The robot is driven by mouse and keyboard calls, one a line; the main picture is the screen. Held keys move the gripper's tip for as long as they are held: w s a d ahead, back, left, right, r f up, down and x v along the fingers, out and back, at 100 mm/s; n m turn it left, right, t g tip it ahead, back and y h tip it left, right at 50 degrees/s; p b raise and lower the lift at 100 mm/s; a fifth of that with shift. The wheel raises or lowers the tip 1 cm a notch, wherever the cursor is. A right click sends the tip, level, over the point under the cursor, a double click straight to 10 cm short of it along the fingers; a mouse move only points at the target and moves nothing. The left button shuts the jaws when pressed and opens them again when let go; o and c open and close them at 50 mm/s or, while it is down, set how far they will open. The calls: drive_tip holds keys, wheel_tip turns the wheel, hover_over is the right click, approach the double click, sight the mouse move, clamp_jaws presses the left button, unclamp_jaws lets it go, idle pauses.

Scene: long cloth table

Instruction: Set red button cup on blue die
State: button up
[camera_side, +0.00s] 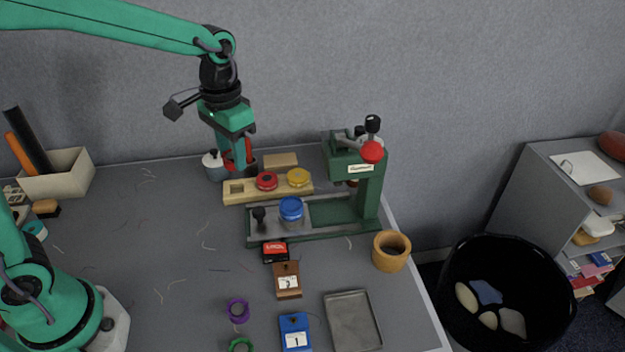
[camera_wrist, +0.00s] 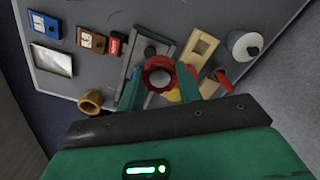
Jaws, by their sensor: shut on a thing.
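A red cup (camera_wrist: 148,75), seen as an open ring in the wrist view, is held between the two fingertips of my gripper (camera_wrist: 159,84). In the side view my gripper (camera_side: 236,162) hangs pointing down near the back of the table, left of the press, with red showing beside its fingers. The blue die (camera_side: 291,208) is a round blue-topped piece on the slide of the green press, to the right of and nearer the camera than my gripper.
A wooden block (camera_side: 232,194) holds red and yellow round pieces between my gripper and the die. The green press (camera_side: 370,195) rises right of the die. A wooden cup (camera_side: 390,258) stands at the right edge.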

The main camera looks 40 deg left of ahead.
drive_tip(key=w+a+r+n, duration=0.1)
drive_tip(key=w+a, duration=0.1)
drive_tip(key=a, duration=0.3)
drive_tip(key=shift+w+a+n, duration=0.2)
drive_tip(key=shift+w+n, duration=0.05)
drive_tip(key=shift+n, duration=0.15)
drive_tip(key=shift+d+r, duration=0.1)
drive_tip(key=s+d+f+m, duration=0.1)
drive_tip(key=s+d, duration=0.1)
drive_tip(key=d, duration=0.9)
drive_tip(key=s+d+f+m, duration=0.1)
drive_tip(key=s+d, duration=0.2)
drive_tip(key=d, duration=0.7)
hover_over(291, 205)
wheel_tip(291, 205, down, 7)
drive_tip(key=shift+r, duration=0.1)
drive_tip(key=shift+f, duration=2.05)
